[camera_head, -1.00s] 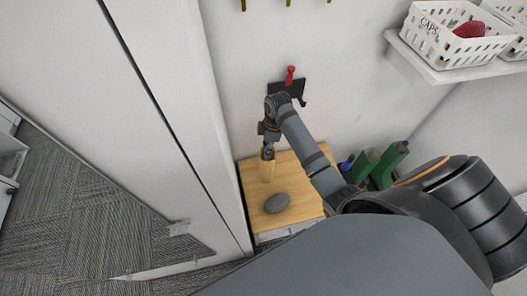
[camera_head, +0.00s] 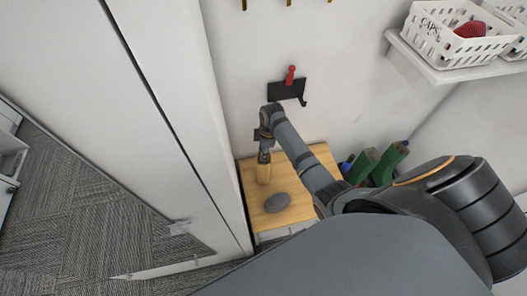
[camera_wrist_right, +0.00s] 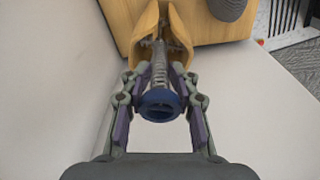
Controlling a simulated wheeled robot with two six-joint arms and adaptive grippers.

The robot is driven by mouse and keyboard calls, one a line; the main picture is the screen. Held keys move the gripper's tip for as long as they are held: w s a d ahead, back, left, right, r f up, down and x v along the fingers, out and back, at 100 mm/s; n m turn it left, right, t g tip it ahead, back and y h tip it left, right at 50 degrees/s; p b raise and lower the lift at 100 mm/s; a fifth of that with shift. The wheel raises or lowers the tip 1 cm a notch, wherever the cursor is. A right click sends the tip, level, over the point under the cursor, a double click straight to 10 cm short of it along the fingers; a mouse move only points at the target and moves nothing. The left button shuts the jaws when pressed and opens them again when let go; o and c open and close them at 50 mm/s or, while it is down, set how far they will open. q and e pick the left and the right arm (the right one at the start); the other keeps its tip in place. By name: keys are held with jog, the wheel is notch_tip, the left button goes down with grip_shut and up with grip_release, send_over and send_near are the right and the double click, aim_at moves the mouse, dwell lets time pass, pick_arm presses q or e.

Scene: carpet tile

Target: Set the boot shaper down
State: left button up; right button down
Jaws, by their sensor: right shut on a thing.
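The boot shaper shows as a tan wooden form (camera_head: 264,173) over the wooden top of a low bench (camera_head: 303,207). In the right wrist view its two wooden halves (camera_wrist_right: 176,32) flank a metal spring, with a blue ring-shaped end (camera_wrist_right: 160,105) towards me. My right gripper (camera_wrist_right: 160,92) is shut on the boot shaper near the blue end and holds it upright. I cannot tell whether its lower end touches the bench top. My left gripper is not in view.
A grey rounded object (camera_head: 277,202) lies on the bench top in front of the shaper. A black wall hook with a red item (camera_head: 290,76) is above. A white wall (camera_head: 190,120) borders the bench's left side.

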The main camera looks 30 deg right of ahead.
jog(key=c, duration=1)
grip_release()
jog(key=shift+f, duration=0.1)
jog(key=r, duration=0.4)
jog(key=d+r, duration=0.1)
jog(key=r, duration=0.7)
jog(key=shift+s+d+r, duration=0.15)
jog(key=shift+s, duration=0.15)
